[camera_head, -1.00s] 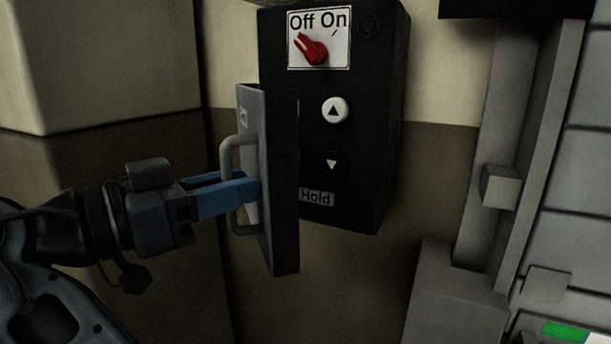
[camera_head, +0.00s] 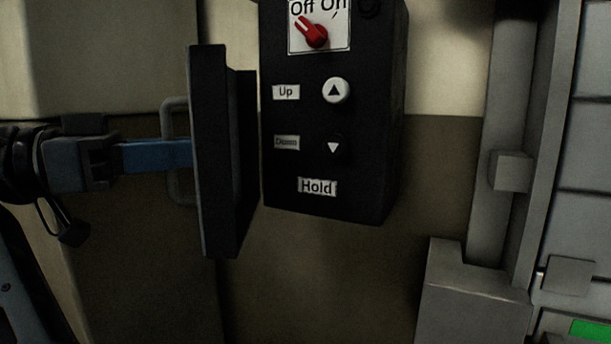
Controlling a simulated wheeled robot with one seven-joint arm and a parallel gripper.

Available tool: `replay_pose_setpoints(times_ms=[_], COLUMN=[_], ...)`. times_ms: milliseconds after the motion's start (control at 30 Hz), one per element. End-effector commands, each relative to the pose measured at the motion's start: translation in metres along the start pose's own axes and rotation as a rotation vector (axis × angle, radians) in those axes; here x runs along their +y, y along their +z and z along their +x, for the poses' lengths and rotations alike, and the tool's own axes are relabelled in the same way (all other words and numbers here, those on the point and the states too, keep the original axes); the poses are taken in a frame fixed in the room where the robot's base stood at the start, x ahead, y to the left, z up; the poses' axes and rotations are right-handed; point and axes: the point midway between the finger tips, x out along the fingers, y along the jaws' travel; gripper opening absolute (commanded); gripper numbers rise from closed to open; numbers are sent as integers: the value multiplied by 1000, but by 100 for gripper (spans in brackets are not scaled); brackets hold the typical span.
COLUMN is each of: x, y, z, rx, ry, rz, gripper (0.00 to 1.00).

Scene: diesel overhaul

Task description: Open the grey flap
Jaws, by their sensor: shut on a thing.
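The grey flap (camera_head: 207,150) stands swung out at the left side of a black control box (camera_head: 330,205), seen nearly edge-on with its dark inner face toward the box. My gripper (camera_head: 180,153), with blue fingers, reaches in from the left and is shut on the handle. The fingertips are hidden behind the flap edge.
The box face shows a red switch (camera_head: 312,32), a white up button (camera_head: 335,90), a black down button (camera_head: 333,147) and a Hold label (camera_head: 317,186). A grey metal frame (camera_head: 490,180) stands at the right. Bare wall lies below the box.

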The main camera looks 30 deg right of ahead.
Motion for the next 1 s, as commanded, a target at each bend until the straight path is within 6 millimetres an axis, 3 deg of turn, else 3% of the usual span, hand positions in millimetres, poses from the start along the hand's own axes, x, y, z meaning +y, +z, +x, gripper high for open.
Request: replay_pose_setpoints(times_ms=[133, 267, 433, 567, 800, 1000], x=[-11, -18, -26, -32, -36, -36], y=[8, 4, 2, 2, 1, 0], z=[-7, -11, -12, -18, -31, -32], rx=[-4, -8, -11, -10, -2, 0], ry=[35, 72, 127, 144, 139, 140], rz=[-5, -7, -2, -4, -6, -5], gripper=[26, 20, 33, 38, 12, 10])
